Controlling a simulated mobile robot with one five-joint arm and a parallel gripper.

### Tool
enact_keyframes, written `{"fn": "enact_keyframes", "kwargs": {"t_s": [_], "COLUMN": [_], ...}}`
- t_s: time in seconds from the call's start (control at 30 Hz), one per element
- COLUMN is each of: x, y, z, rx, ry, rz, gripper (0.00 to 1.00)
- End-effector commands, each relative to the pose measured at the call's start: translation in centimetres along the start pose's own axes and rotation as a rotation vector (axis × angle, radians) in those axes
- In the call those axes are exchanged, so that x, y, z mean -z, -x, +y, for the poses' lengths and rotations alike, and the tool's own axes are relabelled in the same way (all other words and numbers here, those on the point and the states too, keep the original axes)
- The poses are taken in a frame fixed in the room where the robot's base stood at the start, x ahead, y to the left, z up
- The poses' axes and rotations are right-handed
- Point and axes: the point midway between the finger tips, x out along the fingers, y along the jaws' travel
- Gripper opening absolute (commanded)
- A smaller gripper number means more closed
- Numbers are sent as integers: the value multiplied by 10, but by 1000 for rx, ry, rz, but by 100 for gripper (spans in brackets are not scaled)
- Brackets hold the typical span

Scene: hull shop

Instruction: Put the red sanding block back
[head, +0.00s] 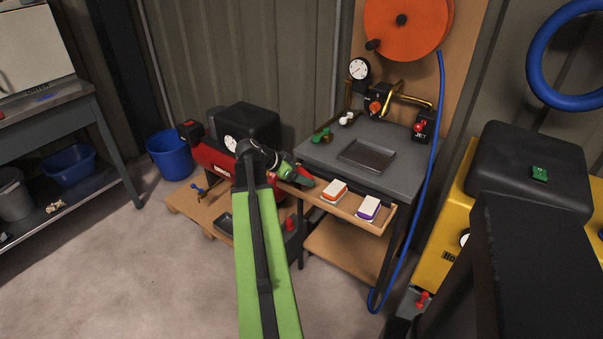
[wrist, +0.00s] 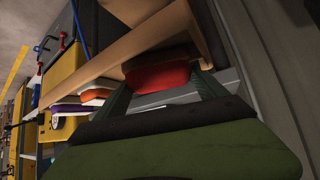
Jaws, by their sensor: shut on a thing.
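My gripper (head: 297,174) is shut on the red sanding block (head: 305,178). In the wrist view the red block (wrist: 157,76) sits between my two fingertips (wrist: 163,88). In the head view the block is at the left end of the wooden ledge (head: 341,212) along the front of the grey cart; I cannot tell whether it touches the ledge. An orange-and-white block (head: 334,191) and a purple-and-white block (head: 368,208) stand on the ledge to the right of my gripper. The part of the ledge behind my gripper is partly hidden.
The cart top (head: 318,152) carries a shallow dark tray (head: 367,156) and small green and white items. A red machine (head: 212,160) stands close on the left. A blue hose (head: 425,200) hangs at the cart's right side. Open floor (head: 150,270) lies at lower left.

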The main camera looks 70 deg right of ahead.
Motion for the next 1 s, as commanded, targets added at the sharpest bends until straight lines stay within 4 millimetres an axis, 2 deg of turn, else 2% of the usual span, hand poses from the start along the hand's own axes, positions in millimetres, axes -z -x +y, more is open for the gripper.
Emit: {"fn": "enact_keyframes", "kwargs": {"t_s": [0.27, 0.3, 0.43, 0.77, 1.0], "x": [-5, -5, -4, -3, 3], "y": [-4, -4, -4, 0, 31], "z": [0, 0, 0, 1, 8], "rx": [0, 0, 0, 1, 2], "ry": [0, 0, 0, 1, 3], "rz": [0, 0, 0, 0, -1], "gripper": [32, 83, 100, 100, 100]}}
